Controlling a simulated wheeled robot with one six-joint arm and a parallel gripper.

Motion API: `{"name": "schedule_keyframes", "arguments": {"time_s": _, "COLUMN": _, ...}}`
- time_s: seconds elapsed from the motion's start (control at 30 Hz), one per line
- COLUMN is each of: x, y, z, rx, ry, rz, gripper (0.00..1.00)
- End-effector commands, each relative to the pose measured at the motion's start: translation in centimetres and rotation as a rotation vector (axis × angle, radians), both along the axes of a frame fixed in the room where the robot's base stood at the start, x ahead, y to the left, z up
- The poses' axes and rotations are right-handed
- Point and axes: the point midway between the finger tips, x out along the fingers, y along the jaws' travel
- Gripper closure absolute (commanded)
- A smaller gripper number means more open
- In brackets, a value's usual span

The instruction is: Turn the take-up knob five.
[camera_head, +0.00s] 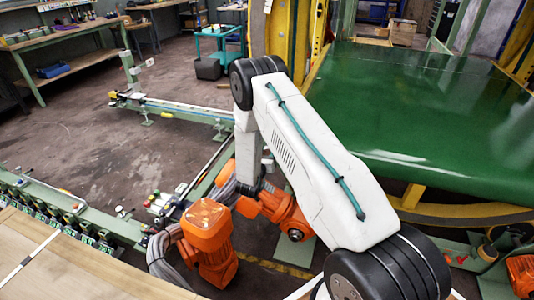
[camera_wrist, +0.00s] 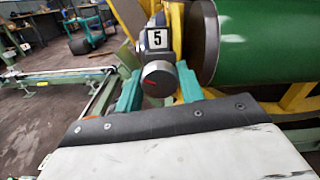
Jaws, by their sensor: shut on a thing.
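The take-up knob (camera_wrist: 158,79) is a round grey-black knob with a red mark on its face, in the middle of the wrist view. A white plate with a black 5 (camera_wrist: 157,39) sits just above it. The teal fingers of my gripper (camera_wrist: 159,86) stand on either side of the knob and are shut on it. In the head view my white arm covers the middle, and I cannot make out the knob or my gripper there.
A large green drum (camera_wrist: 253,40) lies close to the right of the knob, and a green belt (camera_head: 430,115) fills the right of the head view. Orange machines (camera_head: 207,225) stand below my arm. Open floor (camera_head: 90,145) and a workbench (camera_head: 65,65) lie to the left.

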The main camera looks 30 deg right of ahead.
Motion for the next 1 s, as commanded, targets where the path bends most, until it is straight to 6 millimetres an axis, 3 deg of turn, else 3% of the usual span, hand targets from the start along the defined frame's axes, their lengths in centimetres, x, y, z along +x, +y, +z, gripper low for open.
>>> {"name": "schedule_keyframes", "arguments": {"time_s": 0.77, "x": -0.49, "y": -0.20, "z": -0.49, "rx": 0.063, "ry": -0.064, "rz": -0.008, "gripper": 0.85}}
{"name": "schedule_keyframes", "arguments": {"time_s": 0.8, "x": -0.50, "y": -0.20, "z": -0.49, "rx": 0.063, "ry": -0.064, "rz": -0.008, "gripper": 0.51}}
{"name": "schedule_keyframes", "arguments": {"time_s": 0.83, "x": -0.48, "y": -0.19, "z": -0.47, "rx": 0.063, "ry": -0.064, "rz": -0.008, "gripper": 0.43}}
{"name": "schedule_keyframes", "arguments": {"time_s": 1.0, "x": -0.22, "y": 0.07, "z": -0.27, "rx": 0.061, "ry": -0.069, "rz": -0.002, "gripper": 0.40}}
